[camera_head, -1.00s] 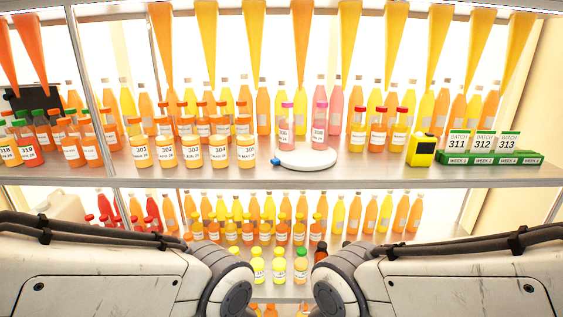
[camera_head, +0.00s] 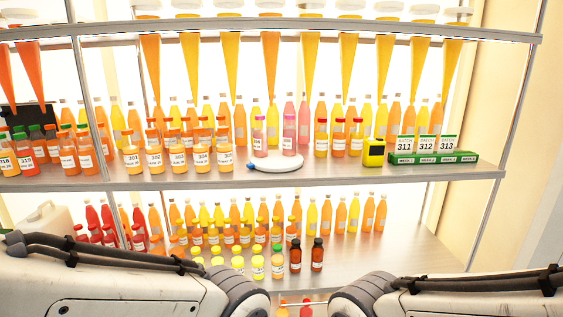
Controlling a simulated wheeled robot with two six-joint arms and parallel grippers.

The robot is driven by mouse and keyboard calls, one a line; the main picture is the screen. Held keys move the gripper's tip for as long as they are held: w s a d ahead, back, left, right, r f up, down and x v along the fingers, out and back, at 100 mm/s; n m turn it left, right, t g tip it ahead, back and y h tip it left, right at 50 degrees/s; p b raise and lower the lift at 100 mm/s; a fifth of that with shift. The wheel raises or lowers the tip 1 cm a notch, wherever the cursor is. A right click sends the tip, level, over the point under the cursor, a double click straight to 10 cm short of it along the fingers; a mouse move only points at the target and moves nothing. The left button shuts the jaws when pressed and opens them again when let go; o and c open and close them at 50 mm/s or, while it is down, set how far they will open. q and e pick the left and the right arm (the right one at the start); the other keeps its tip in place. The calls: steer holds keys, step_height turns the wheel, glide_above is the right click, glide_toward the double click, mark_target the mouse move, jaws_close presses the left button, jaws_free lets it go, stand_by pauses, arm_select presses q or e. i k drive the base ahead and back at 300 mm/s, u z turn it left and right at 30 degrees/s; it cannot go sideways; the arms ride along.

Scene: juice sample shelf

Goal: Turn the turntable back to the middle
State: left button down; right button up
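The turntable (camera_head: 275,164) is a white round disc on the upper shelf, near the middle of the view. A small blue knob (camera_head: 250,166) sticks out at its left side. Two pink sample bottles with labels stand on it, a left one (camera_head: 260,139) and a right one (camera_head: 289,138). My two arms come in low from the left and right, in front of and below the shelf. Neither gripper shows in the head view, so I cannot see their fingers.
Orange labelled bottles (camera_head: 154,158) stand left of the turntable. Red-capped bottles (camera_head: 338,141), a yellow device (camera_head: 373,153) and a green card rack (camera_head: 432,158) stand to the right. Orange cones (camera_head: 271,62) hang above. The lower shelf (camera_head: 404,250) is bare at its right.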

mark_target(276, 161)
steer(key=z, duration=0.25)
steer(key=i, duration=0.7)
steer(key=u, duration=1.35)
